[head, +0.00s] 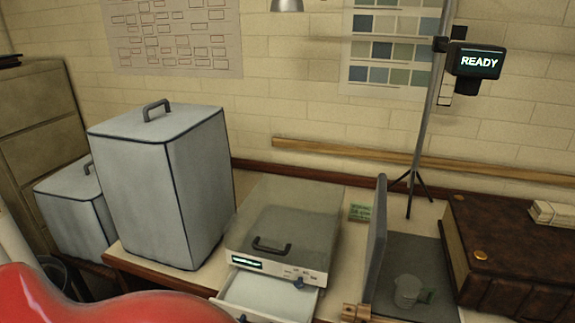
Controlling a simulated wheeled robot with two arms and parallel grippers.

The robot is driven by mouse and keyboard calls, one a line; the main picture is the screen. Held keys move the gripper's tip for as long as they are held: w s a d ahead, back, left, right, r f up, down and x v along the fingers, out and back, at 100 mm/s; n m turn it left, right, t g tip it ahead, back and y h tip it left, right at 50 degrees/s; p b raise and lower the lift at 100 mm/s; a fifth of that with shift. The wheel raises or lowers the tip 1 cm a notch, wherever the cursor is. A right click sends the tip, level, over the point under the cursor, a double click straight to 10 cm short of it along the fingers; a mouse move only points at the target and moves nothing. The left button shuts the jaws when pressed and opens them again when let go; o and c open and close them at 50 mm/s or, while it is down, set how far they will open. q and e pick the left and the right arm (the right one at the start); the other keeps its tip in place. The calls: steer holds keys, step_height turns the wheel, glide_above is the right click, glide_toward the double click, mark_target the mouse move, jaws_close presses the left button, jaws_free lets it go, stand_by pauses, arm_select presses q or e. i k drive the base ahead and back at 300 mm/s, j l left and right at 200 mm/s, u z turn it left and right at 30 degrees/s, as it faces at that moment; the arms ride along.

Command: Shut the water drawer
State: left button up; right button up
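The water drawer (268,294) is a white, shallow tray pulled out from the front of a pale machine (300,276). It stands open, and its front edge runs near the bottom of the view. The machine has a small lit display, a dark knob and a clear cover with a black handle (271,247). A red curved surface (80,300) in the lower left comes close to the drawer's front left corner. Neither of my grippers shows in the head view.
A large grey covered box (165,190) stands left of the machine. A grey upright panel (377,245) and a clear cup (407,291) on a dark mat are to its right. A brown leather-like case (515,245) sits farther right. A stand holds a READY sign (478,61).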

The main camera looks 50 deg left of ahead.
mark_target(253, 296)
steer(key=u, duration=1.8)
